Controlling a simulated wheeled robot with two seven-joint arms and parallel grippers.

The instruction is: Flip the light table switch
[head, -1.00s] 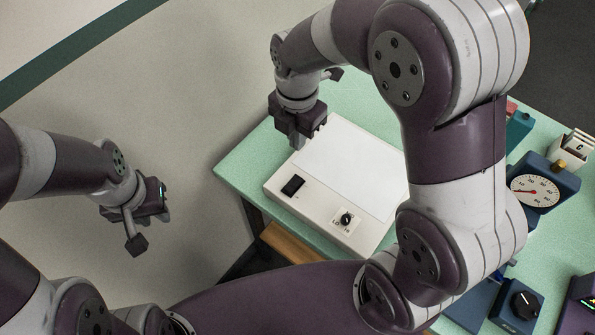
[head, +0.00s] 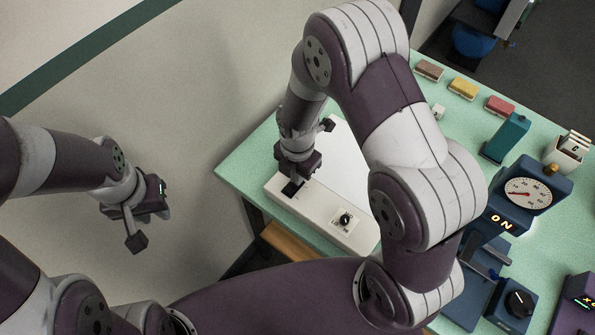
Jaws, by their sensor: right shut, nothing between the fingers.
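The light table (head: 312,222) is a flat white box near the left end of the green table. Its black rocker switch (head: 289,188) is at the panel's left, partly hidden by my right gripper. A small black knob (head: 345,219) sits on the same panel. My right gripper (head: 296,180) is shut, pointing down, with its tips at or just above the switch; I cannot tell whether they touch. The top surface of the light table is white and partly covered by my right arm. My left gripper (head: 135,225) hangs over the floor at the left, away from the table.
A dark knob box (head: 519,303) is at lower right. My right arm spans the middle.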

